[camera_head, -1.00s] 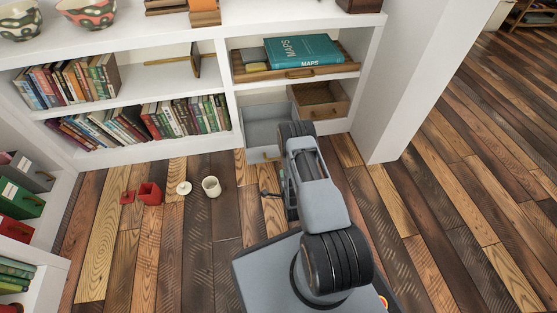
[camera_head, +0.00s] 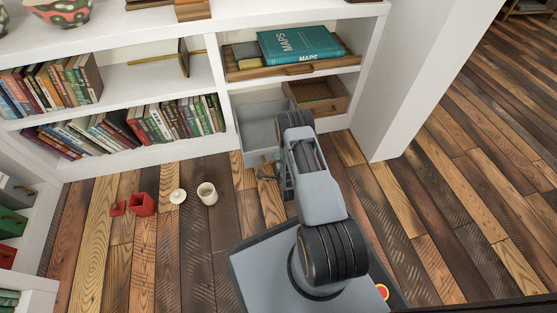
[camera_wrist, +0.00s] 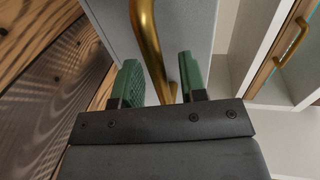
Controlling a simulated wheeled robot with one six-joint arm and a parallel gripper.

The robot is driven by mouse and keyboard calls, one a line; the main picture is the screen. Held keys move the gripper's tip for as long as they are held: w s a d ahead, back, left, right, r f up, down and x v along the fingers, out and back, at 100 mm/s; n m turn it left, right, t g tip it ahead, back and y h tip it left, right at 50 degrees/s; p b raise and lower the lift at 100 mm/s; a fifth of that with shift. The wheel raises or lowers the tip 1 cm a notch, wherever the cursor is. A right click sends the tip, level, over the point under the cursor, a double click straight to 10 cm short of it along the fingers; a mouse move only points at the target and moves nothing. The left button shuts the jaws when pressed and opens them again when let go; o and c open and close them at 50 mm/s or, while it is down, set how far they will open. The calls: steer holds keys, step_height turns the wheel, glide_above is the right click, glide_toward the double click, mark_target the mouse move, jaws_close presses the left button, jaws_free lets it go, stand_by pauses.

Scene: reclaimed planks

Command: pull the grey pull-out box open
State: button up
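The grey pull-out box (camera_head: 256,157) sits in the bottom compartment of the white shelf, partly out, with its empty-looking inside showing from above. My arm hides part of its right side. In the wrist view its grey front (camera_wrist: 190,25) carries a curved brass handle (camera_wrist: 147,40). My gripper (camera_wrist: 160,82) has two green fingers standing apart, and the handle's end runs down between them. I cannot tell whether a finger touches the handle. In the head view my gripper (camera_head: 270,172) is low, just in front of the box.
A wooden box (camera_head: 325,90) stands right of the grey box. A wooden tray (camera_head: 270,72) with a teal maps book (camera_head: 300,43) is above. A red container (camera_head: 143,204), white lid (camera_head: 178,196) and cream cup (camera_head: 207,193) stand on the floor to the left.

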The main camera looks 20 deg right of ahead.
steer(key=shift+c, duration=0.2)
jaws_close()
stand_by(0.4)
